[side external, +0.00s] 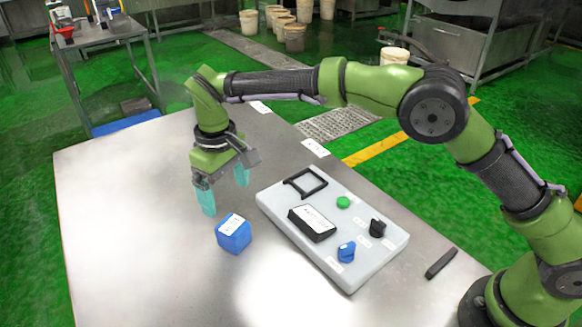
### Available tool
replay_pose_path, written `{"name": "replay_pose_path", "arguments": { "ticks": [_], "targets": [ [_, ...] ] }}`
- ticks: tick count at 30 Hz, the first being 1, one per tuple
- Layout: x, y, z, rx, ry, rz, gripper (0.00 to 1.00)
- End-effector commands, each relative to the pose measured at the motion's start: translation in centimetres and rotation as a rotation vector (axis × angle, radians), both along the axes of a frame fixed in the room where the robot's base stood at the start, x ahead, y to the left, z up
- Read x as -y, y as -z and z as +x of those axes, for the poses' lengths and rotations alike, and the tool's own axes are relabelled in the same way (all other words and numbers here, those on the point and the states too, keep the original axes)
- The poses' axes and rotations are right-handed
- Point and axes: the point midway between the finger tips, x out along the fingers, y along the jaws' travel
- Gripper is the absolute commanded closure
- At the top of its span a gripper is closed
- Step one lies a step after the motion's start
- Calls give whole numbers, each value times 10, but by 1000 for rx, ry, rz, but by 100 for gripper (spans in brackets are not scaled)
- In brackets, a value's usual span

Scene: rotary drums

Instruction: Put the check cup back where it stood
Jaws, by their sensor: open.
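No object in the side external view is plainly a cup. A blue, block-shaped object (234,238) with a white label on top stands on the metal table, left of the grey panel; I cannot tell whether it is the check cup. My gripper (224,190) points down with its two teal fingers apart and nothing between them. It is above and behind the blue object, apart from it. The grey panel (271,201) carries an empty black frame (291,180), a black box with a white label (313,223), a green button (343,202), a black knob (377,228) and a blue knob (346,251).
The metal table (120,220) is bare on its left side. A dark stick-like object (441,263) lies right of the panel. White labels (315,148) lie along the table's back edge. My arm arches over the panel's back right.

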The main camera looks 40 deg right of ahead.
Motion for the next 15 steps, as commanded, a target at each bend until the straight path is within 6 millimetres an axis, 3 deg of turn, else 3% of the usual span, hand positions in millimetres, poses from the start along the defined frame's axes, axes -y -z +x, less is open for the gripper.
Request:
{"name": "replay_pose_path", "arguments": {
  "ticks": [4, 7, 11, 15],
  "targets": [
    [5, -15, 0, 6, 8, 6, 9],
    [23, -36, -1, 27, 41, 29, 9],
    [68, -79, -12, 79, 124, 88, 9],
    [123, -120, -42, 153, 234, 163, 9]
  ]
}}
